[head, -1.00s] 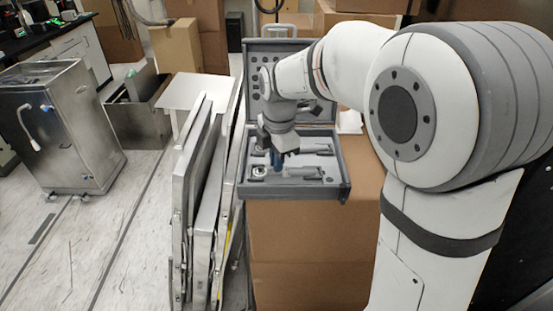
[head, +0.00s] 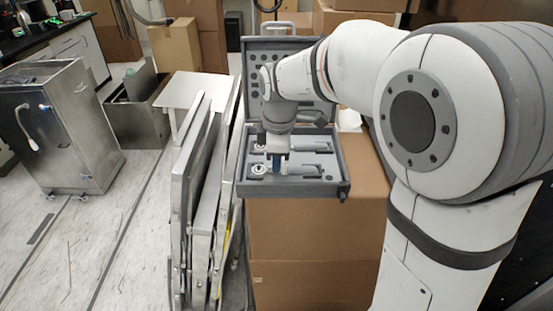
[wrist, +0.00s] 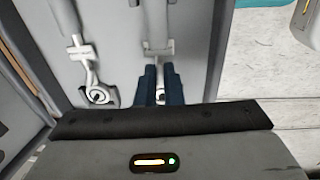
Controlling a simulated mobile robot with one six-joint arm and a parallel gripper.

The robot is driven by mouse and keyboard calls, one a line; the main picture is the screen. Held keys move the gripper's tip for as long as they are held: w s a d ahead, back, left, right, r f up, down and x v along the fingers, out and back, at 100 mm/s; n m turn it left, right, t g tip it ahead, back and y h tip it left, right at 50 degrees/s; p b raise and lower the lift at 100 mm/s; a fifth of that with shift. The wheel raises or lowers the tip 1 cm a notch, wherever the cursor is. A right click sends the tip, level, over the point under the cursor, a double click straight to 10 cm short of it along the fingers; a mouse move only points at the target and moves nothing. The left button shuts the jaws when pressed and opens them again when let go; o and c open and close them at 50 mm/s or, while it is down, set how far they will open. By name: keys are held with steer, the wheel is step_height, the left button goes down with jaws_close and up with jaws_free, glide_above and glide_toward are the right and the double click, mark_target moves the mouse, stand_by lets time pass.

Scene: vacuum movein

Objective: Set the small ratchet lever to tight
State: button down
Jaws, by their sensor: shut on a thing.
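Two grey ratchets lie in the open grey tool case. The back ratchet (head: 300,146) shows at left in the wrist view (wrist: 98,95), with its round head and lever bare. The front ratchet (head: 305,170) lies under my gripper; its shaft (wrist: 158,25) runs up between my fingers in the wrist view. My gripper (head: 277,166) points down into the case, its blue fingers (wrist: 161,88) close about a small part at the front ratchet's head. That part, which seems to be the lever, is mostly hidden, and its setting cannot be told.
The case tray's rim (head: 345,180) and upright lid (head: 262,45) bound the space around my gripper. The case rests on a cardboard box (head: 310,230). Folded metal panels (head: 200,190) lean just left of it. A steel cabinet (head: 65,125) stands farther left on open floor.

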steer(key=m, duration=0.5)
steer(key=shift+s+a, duration=0.1)
steer(key=shift+s, duration=0.3)
steer(key=shift+m, duration=0.3)
steer(key=c, duration=1.8)
jaws_free()
steer(key=r, duration=0.7)
steer(key=shift+s+r, duration=0.35)
steer(key=shift+s, duration=0.05)
